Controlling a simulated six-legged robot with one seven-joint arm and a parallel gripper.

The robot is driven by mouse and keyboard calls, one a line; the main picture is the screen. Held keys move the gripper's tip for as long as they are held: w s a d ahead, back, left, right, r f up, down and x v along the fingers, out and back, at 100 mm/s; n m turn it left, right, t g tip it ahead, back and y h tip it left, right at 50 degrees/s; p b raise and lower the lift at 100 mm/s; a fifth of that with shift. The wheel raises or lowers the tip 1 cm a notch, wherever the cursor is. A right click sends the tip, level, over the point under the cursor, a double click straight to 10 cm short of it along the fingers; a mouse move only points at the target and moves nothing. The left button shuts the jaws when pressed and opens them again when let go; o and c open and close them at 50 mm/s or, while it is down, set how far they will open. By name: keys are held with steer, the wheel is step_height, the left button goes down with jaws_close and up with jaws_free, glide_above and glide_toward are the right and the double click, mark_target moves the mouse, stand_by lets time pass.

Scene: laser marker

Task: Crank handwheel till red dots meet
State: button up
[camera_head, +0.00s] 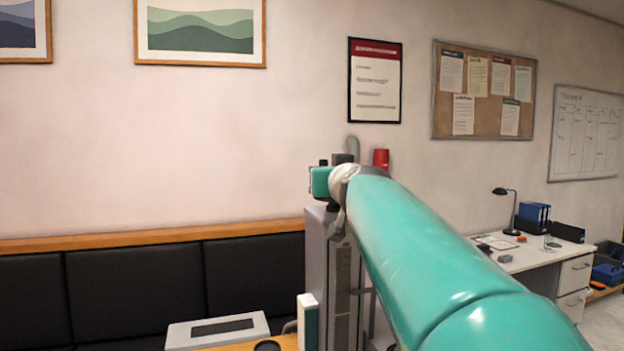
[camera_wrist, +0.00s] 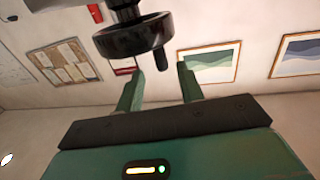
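In the wrist view, a black handwheel (camera_wrist: 125,40) hangs at the top of the picture, seen from its rim side. Its short dark crank handle (camera_wrist: 160,61) sticks out toward my gripper. My gripper (camera_wrist: 161,69) is open, with the handle's end in line with the gap between its two green fingertips and clear space on both sides. In the head view, my teal gripper body (camera_head: 321,182) is at the top of the grey laser marker column (camera_head: 342,275). My arm hides much of the machine there. No red dots show in either view.
A light grey box with a dark panel (camera_head: 218,330) sits low in front of a black padded bench (camera_head: 140,285). A white desk (camera_head: 530,258) stands at the right.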

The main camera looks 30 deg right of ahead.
steer(key=v, duration=0.6)
steer(key=shift+s, duration=0.2)
steer(key=shift+a, duration=0.1)
